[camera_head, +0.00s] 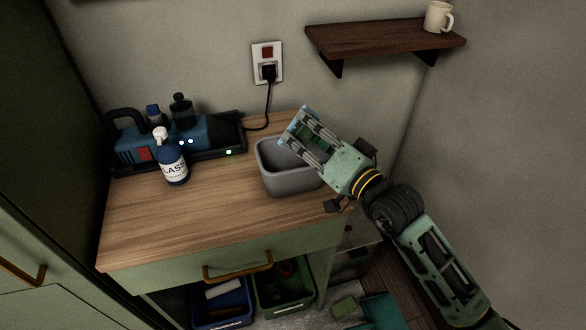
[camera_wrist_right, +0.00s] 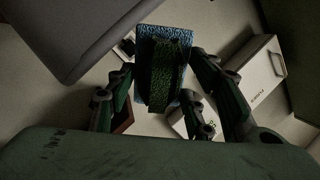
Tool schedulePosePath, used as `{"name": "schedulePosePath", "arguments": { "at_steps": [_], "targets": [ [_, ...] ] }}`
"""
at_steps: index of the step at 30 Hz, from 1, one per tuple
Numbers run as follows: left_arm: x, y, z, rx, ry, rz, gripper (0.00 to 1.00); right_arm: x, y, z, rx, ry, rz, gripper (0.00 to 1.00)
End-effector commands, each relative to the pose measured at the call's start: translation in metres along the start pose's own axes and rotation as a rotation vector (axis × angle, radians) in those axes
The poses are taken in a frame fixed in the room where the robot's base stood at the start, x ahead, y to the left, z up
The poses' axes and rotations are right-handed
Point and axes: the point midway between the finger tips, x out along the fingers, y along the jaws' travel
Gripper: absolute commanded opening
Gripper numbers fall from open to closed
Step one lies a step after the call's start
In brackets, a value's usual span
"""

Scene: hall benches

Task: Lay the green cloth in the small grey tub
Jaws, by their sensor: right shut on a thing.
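The small grey tub (camera_head: 278,185) stands on the wooden counter near its back right; my right gripper (camera_head: 297,128) is above it and hides part of its rim and inside. In the right wrist view the gripper (camera_wrist_right: 160,90) is shut on a textured green piece (camera_wrist_right: 162,75), which I take for the green cloth. A blue patterned piece (camera_wrist_right: 178,42) shows right behind the green; I cannot tell whether it is part of the cloth. In the head view a little pale blue shows at the fingertips. My left gripper is not in view.
A spray bottle labelled GLASS (camera_head: 171,165) stands on the counter (camera_head: 190,220) before a blue and black device (camera_head: 195,130) plugged into the wall socket (camera_head: 268,65). A shelf (camera_head: 375,38) holds a mug (camera_head: 438,18). Blue (camera_head: 222,308) and green (camera_head: 283,290) bins stand below. The front counter is clear.

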Motion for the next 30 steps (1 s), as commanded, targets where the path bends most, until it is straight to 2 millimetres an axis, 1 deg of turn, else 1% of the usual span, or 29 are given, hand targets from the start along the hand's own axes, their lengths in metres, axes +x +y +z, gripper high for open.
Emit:
{"name": "schedulePosePath", "arguments": {
  "at_steps": [2, 3, 10, 19, 22, 26, 30],
  "targets": [
    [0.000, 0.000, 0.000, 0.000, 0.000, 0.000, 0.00, 0.000, 0.000, 0.000, 0.000, 0.000, 0.000, 0.27],
    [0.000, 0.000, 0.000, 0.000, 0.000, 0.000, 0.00, 0.000, 0.000, 0.000, 0.000, 0.000, 0.000, 0.49],
    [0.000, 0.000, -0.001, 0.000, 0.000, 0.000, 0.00, 0.000, 0.000, -0.001, 0.000, 0.000, 0.000, 0.70],
    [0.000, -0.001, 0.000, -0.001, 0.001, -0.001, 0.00, -0.001, 0.000, 0.000, 0.000, 0.000, 0.001, 0.70],
    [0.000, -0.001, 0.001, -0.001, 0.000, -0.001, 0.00, -0.006, 0.001, 0.000, -0.001, -0.001, 0.002, 0.70],
    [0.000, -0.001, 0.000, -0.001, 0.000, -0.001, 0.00, -0.025, 0.001, 0.000, -0.002, -0.001, 0.003, 0.70],
    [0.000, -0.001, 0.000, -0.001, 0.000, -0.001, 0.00, -0.057, 0.002, 0.001, -0.001, -0.003, 0.004, 0.70]
  ]
}}
